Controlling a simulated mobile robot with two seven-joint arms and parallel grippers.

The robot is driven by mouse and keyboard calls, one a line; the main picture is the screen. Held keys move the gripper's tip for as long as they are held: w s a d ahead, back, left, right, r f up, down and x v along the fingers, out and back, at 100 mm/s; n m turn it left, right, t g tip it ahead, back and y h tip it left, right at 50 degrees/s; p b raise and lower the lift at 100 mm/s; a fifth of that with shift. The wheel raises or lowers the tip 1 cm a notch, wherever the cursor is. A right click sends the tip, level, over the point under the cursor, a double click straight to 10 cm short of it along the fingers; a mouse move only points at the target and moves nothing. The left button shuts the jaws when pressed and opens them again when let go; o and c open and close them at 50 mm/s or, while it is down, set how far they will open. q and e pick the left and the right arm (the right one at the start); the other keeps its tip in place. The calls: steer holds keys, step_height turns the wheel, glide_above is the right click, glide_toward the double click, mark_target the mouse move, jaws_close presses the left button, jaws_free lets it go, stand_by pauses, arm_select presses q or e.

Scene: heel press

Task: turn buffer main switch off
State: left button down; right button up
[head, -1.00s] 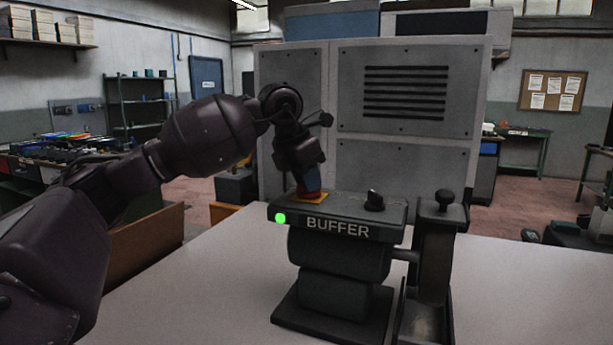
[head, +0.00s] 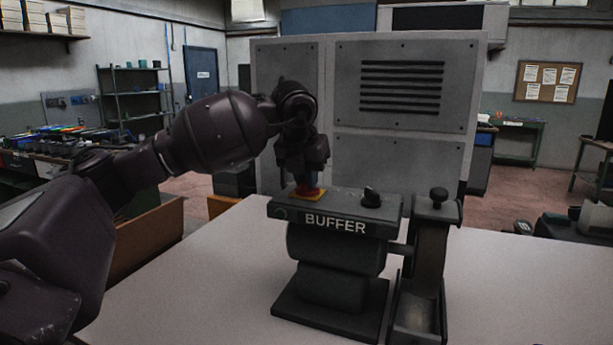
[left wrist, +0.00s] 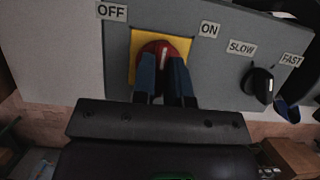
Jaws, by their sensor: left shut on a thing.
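The buffer (head: 335,250) stands on the table, with a grey control panel on top. Its main switch is a red knob (left wrist: 165,46) with a white mark on a yellow plate (left wrist: 181,42). The OFF label (left wrist: 112,12) is left of the plate and the ON label (left wrist: 208,30) is right of it in the left wrist view. My left gripper (head: 307,183) is shut on the red knob from above, with blue fingertips on both sides of it. The fingers hide part of the knob. The lamp (head: 281,213) on the panel's front is dark. My right gripper is out of view.
A black speed knob (head: 371,197) sits right of the switch, between SLOW and FAST labels. A large grey cabinet (head: 400,130) stands behind. The white tabletop (head: 210,270) is clear at the left.

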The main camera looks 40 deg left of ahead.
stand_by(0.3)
arm_select(q)
steer(key=c, duration=1.1)
jaws_free()
steer(key=shift+c, duration=0.2)
steer(key=a+v, duration=0.1)
steer(key=v, duration=1)
steer(key=shift+d, duration=0.5)
